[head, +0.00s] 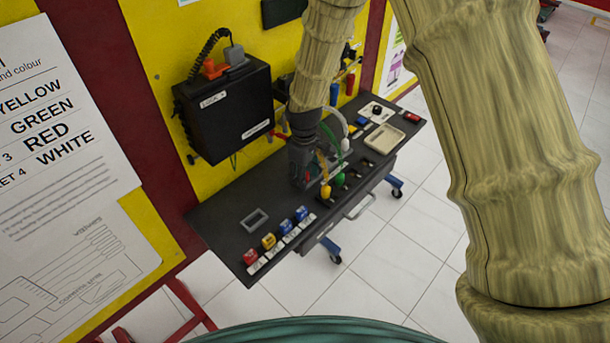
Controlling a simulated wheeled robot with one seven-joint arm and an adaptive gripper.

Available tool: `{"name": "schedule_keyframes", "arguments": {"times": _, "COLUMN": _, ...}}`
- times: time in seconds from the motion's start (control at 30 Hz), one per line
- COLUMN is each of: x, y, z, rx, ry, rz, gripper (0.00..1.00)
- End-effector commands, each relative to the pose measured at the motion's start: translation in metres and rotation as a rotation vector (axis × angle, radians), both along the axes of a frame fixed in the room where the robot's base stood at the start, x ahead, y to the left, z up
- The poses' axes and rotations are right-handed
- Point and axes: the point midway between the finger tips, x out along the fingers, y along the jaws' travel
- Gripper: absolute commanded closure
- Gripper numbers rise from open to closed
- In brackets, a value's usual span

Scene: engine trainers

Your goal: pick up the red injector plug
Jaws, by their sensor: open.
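My gripper (304,181) is small in the head view, pointing down over the dark bench (222,218). Its jaws are open but partly lost in shadow. A thin bit of red shows right beside the gripper; I cannot tell whether it is the red injector plug or its lead. Next to the gripper, on its right, are a yellow plug (326,191) and a green plug (340,179). A white plug (345,144) hangs on a pale curved lead farther back. Whether the jaws surround anything is hidden.
A row of red (251,257), yellow (268,241) and blue (286,226) blocks lines the bench's near end, beside a grey frame (255,220). A black box (225,110) hangs on the yellow wall. A beige tray (384,139) and small red item (412,117) lie at the far end.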

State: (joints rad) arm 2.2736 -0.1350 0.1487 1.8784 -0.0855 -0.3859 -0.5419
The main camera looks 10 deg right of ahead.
Motion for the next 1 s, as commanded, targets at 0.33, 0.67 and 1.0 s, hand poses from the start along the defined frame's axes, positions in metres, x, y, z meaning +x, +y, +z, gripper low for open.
{"name": "schedule_keyframes", "arguments": {"times": 0.33, "x": 0.0, "y": 0.0, "z": 0.0, "rx": 0.0, "ry": 0.0, "rz": 0.0, "gripper": 0.82}}
{"name": "schedule_keyframes", "arguments": {"times": 0.67, "x": 0.0, "y": 0.0, "z": 0.0, "rx": 0.001, "ry": -0.001, "rz": 0.0, "gripper": 0.96}}
{"name": "schedule_keyframes", "arguments": {"times": 1.0, "x": 0.001, "y": 0.0, "z": 0.017, "rx": 0.001, "ry": -0.004, "rz": -0.001, "gripper": 0.97}}
